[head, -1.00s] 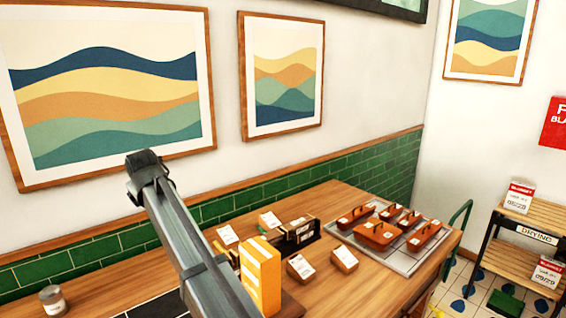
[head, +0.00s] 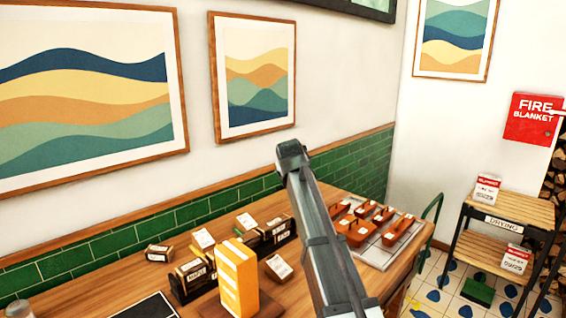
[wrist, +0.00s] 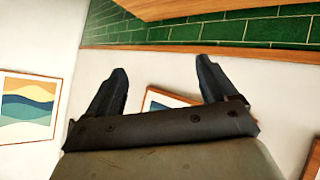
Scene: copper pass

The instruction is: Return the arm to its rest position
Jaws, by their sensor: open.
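My gripper (wrist: 160,88) shows in the wrist view with its two dark fingers spread apart and nothing between them. The wrist view is tilted, with the white wall, green tiles and framed pictures behind the fingers. In the head view my arm rises from the bottom edge over the wooden counter (head: 120,262), in front of the green tiles. The gripper's fingers cannot be made out in the head view.
A yellow-orange box (head: 237,278), dark boxes (head: 192,280) and small labelled boxes stand on the counter. A grey tray (head: 376,256) with several copper-brown pieces lies right of my arm. A drying rack (head: 512,207) stands at the right.

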